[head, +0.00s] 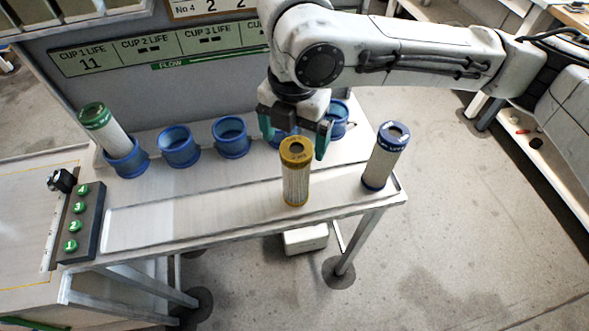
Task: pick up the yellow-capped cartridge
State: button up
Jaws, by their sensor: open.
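The yellow-capped cartridge (296,178) stands upright on the bench, right of its middle, near the front edge. Its body is pale and its cap has a dark hole in the top. My gripper (296,138) is open with teal fingers pointing down. In the picture it lies just behind and above the yellow cap, which overlaps the space between the fingers. I cannot tell whether the fingers touch the cartridge. Nothing shows between the fingers apart from the cap in front.
A blue-capped cartridge (385,158) stands at the bench's right end. A green-capped cartridge (106,127) leans in the leftmost blue cup (127,163). Several blue cups line the back, including one (231,138) left of my gripper. A button box (82,222) sits at the left.

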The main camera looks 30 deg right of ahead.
aim_at(296, 159)
jog(key=shift+s+d+f+p, duration=0.1)
jog(key=shift+f+p, duration=0.25)
jog(key=shift+f, duration=2.85)
jog(key=c, duration=1.5)
